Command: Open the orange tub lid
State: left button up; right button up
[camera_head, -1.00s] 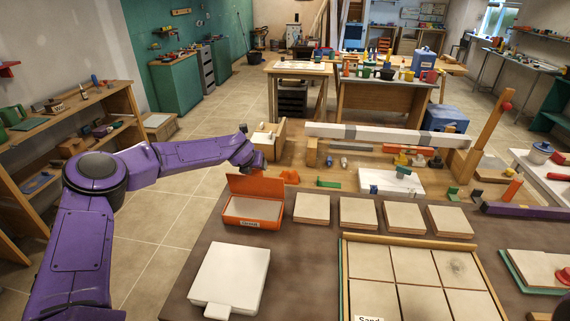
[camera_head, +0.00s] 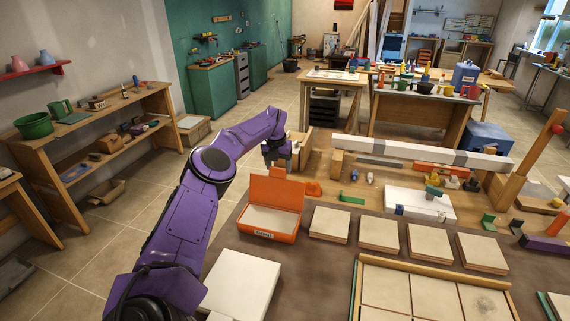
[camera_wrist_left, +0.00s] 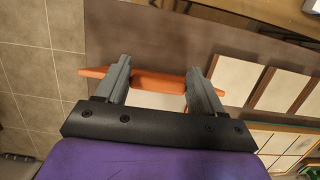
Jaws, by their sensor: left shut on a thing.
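The orange tub (camera_head: 262,235) stands on the brown work surface, with a pale inside and a small label on its front. Its orange lid (camera_head: 276,192) stands raised at the back edge, so the tub is open. My left gripper (camera_head: 277,163) is at the lid's top edge, coming from behind. In the left wrist view, the fingers of my left gripper (camera_wrist_left: 168,72) stand on either side of the lid's orange strip (camera_wrist_left: 158,84) and are shut on it. The lid's contact with the fingertips is partly hidden. My right gripper is not in view.
Several pale square tiles (camera_head: 329,225) lie right of the tub. A framed tile panel (camera_head: 437,262) lies in front of them. A white board (camera_head: 240,282) lies in front of the tub. A wooden bench with a long white beam (camera_head: 420,151) is behind.

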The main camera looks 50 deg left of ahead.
pick_arm(q)
jog(key=shift+s+f, duration=0.15)
jog(key=shift+f, duration=0.25)
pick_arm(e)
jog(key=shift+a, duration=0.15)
pick_arm(q)
jog(key=o, duration=1.5)
jog(key=b+v, duration=0.1)
jog(key=v, duration=0.2)
jog(key=b+v, duration=0.1)
jog(key=v, duration=0.2)
jog(key=b+v, duration=0.1)
jog(key=v, duration=0.2)
jog(key=shift+w+a+r, duration=0.2)
jog(key=shift+w, duration=0.05)
jog(key=shift+s+r, duration=0.1)
jog(key=shift+r, duration=0.35)
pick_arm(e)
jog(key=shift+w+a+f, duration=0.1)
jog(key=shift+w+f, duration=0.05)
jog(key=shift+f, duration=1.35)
